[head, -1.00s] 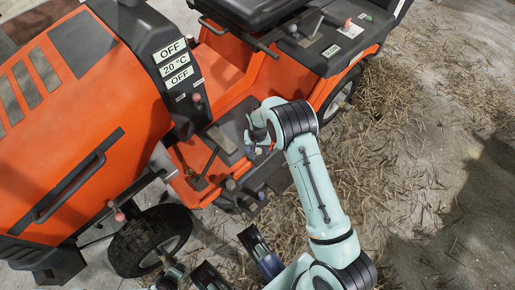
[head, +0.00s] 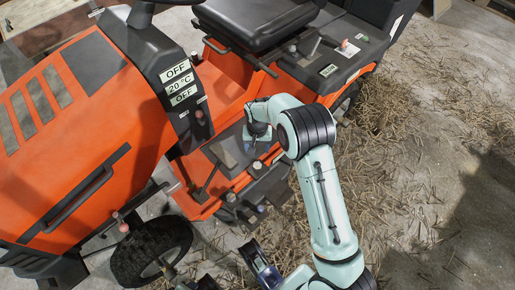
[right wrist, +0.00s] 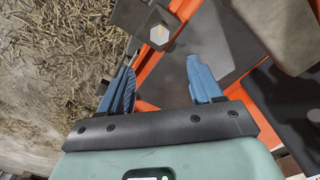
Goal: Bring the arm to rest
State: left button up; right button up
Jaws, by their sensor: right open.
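My right arm reaches from the bottom right of the head view. Its gripper (head: 258,143) points down over the dark footplate of an orange tractor (head: 85,130). In the right wrist view the two blue fingers (right wrist: 158,82) are spread apart with nothing between them. A pale hexagonal knob or bolt head (right wrist: 158,36) on a dark plate shows beyond the fingers. I cannot tell how far it is from them. My left gripper does not show in the frames.
The tractor's black seat (head: 250,22), a side console (head: 335,62) and a thin lever (head: 211,180) stand around the gripper. A front wheel (head: 150,250) is at lower left. Straw (head: 385,130) lies on the floor to the right, where there is open room.

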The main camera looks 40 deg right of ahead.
dwell(0.4)
jog(key=s+a+f+n+y, duration=0.1)
jog(key=s+a+f, duration=0.3)
jog(key=s+f, duration=0.15)
jog(key=s+a+f+n, duration=0.1)
jog(key=s+a+f, duration=0.3)
jog(key=f, duration=0.3)
jog(key=s+a+f+n+t+y, duration=0.15)
jog(key=s+a+f, duration=0.25)
jog(key=s+a, duration=0.8)
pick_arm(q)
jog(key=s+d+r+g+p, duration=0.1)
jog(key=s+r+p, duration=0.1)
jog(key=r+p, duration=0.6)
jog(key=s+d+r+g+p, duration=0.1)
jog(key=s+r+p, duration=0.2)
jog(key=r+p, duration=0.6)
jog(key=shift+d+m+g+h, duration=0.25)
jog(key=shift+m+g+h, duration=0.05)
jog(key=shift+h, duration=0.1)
pick_arm(e)
jog(key=s+r+g, duration=0.1)
jog(key=s+r, duration=0.2)
jog(key=r, duration=0.5)
jog(key=s+r+g+y, duration=0.1)
jog(key=s+r, duration=0.2)
jog(key=r, duration=0.6)
jog(key=shift+s+a, duration=0.3)
